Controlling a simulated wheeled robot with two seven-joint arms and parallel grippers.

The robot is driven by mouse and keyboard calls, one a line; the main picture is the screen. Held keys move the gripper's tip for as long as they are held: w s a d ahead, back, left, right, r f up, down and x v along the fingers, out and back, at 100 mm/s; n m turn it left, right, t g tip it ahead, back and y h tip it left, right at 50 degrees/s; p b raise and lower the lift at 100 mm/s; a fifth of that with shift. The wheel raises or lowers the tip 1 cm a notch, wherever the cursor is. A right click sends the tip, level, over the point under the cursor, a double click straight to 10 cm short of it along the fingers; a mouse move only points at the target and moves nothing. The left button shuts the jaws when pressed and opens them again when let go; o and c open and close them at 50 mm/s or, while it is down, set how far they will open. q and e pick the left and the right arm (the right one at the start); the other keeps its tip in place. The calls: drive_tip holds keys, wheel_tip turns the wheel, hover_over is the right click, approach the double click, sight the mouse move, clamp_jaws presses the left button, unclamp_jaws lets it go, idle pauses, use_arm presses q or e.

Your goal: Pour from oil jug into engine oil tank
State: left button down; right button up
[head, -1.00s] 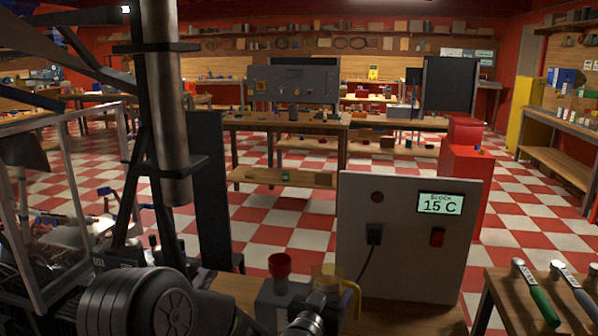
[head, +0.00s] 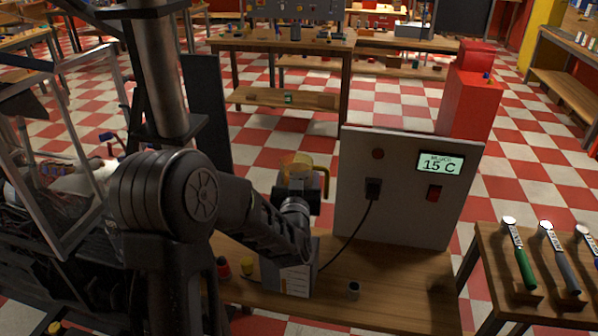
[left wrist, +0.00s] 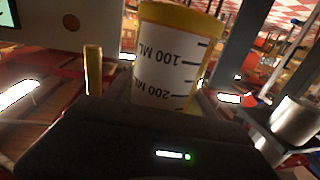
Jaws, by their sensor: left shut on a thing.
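The oil jug, a translucent amber jug (head: 298,162) with a yellow handle (head: 326,183), is held in the air left of the grey panel. My left gripper (head: 298,190) is shut on it and hides its lower part. In the left wrist view the jug (left wrist: 165,75) fills the middle, its white scale label printed upside down there. In the head view the jug looks about upright; its exact tilt is unclear. The engine oil tank, a grey box with a white marked label (head: 297,281), stands on the bench below my forearm. Its top and red funnel are hidden. My right gripper is not in view.
The grey panel (head: 405,205) reads 15 C; a black cable runs down from it. A red item (head: 223,267), a yellow cup (head: 246,266) and a small dark cup (head: 353,289) stand on the bench (head: 400,298). Hammers (head: 522,262) lie on the right table.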

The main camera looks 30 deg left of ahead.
use_arm(q)
drive_tip(key=shift+f, duration=0.1)
drive_tip(key=shift+w+d+f+n+b, duration=0.1)
drive_tip(key=shift+d+f+n+b, duration=0.15)
drive_tip(key=shift+f+n+b, duration=0.35)
drive_tip(key=shift+w+d+f+n+b, duration=0.1)
drive_tip(key=shift+d+f+n+b, duration=0.25)
drive_tip(key=shift+f, duration=0.45)
drive_tip(key=f+n, duration=0.1)
drive_tip(key=f+n+b, duration=0.1)
drive_tip(key=n, duration=0.1)
drive_tip(key=shift+w+d+f+h, duration=0.2)
drive_tip(key=shift+d+f+h, duration=0.1)
drive_tip(key=shift+d, duration=0.1)
drive_tip(key=shift+n, duration=0.35)
drive_tip(key=shift+d+f+n+g+b, duration=0.1)
drive_tip(key=shift+f+n+g+b, duration=0.2)
drive_tip(key=shift+b, duration=0.45)
idle(1.4)
